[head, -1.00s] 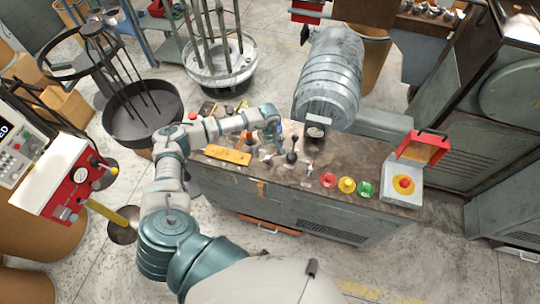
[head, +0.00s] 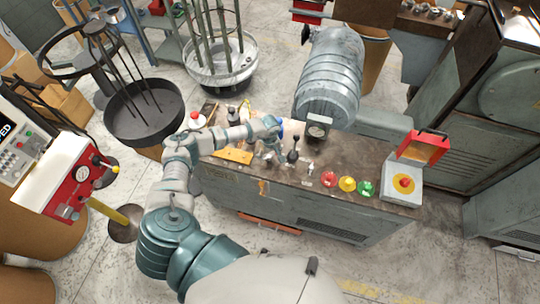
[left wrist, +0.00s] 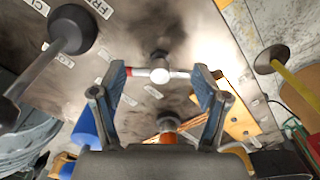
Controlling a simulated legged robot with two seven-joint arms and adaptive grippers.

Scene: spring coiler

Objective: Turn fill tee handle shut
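In the left wrist view, a small tee handle (left wrist: 158,74) with a pale crossbar and a red left end stands on the panel. My left gripper (left wrist: 160,86) is open. Its two blue-padded fingers are on either side of the crossbar, with a gap visible at least on the right; contact on the left is unclear. In the head view, my left gripper (head: 271,147) is over the bench top, left of a black-knobbed lever (head: 294,143), and the tee handle cannot be made out there. My right gripper is not in view.
The black-knobbed lever also shows close by in the left wrist view (left wrist: 72,29). Red (head: 328,179), yellow (head: 347,184) and green (head: 365,188) buttons sit along the bench (head: 290,200). A yellow plate (head: 233,156) lies at its left. A large grey motor (head: 330,78) stands behind.

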